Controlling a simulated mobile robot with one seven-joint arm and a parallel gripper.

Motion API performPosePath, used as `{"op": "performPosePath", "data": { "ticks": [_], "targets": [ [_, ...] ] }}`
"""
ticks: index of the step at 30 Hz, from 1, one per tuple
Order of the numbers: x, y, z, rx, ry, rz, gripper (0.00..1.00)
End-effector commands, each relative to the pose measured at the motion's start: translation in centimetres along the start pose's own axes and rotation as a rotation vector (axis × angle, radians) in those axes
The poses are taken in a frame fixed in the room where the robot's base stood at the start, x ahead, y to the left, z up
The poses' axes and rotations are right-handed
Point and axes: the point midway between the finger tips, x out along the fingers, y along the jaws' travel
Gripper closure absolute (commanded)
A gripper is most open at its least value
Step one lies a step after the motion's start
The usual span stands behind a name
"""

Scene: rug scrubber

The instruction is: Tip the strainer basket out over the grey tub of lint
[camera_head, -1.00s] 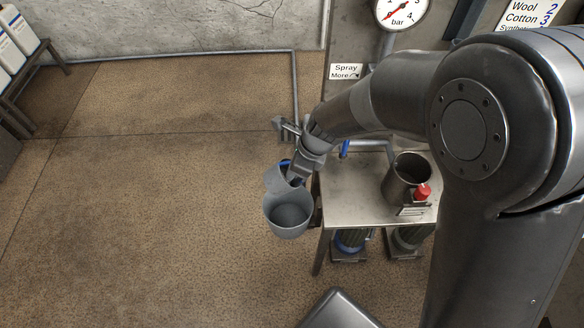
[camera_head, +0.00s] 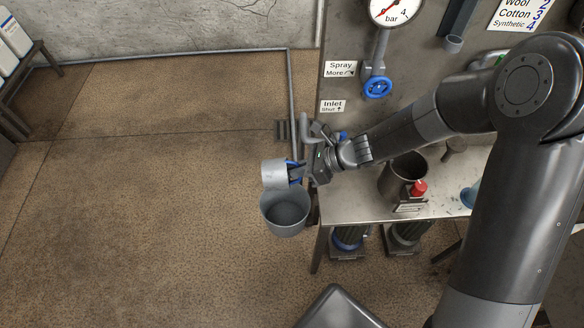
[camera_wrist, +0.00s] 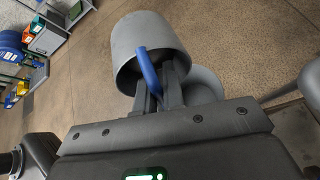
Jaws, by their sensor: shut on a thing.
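The strainer basket (camera_head: 274,174) is a light grey cup with a blue handle (camera_head: 294,170). My gripper (camera_head: 297,173) is shut on this handle. The basket is tipped over, with its outer wall towards the head camera, just above the grey tub (camera_head: 265,215). The tub stands upright, and its dark interior shows below the basket. In the wrist view the basket (camera_wrist: 152,38) is ahead of the fingers, with the blue handle (camera_wrist: 147,70) between them. The tub (camera_wrist: 207,84) is partly hidden behind it. I cannot see whether anything is left in the basket.
A wall panel behind has a gauge (camera_head: 396,8) and a blue valve wheel (camera_head: 377,87). The carpeted floor at left is clear.

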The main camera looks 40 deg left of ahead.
Motion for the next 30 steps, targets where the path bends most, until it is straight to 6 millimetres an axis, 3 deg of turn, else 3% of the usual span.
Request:
{"op": "performPosePath", "data": {
  "ticks": [18, 30],
  "targets": [
    [0.5, -0.3, -1.2, 0.046, -0.462, 0.137, 1.00],
    [0.6, -0.4, -1.4, 0.052, -0.576, 0.172, 1.00]
  ]
}}
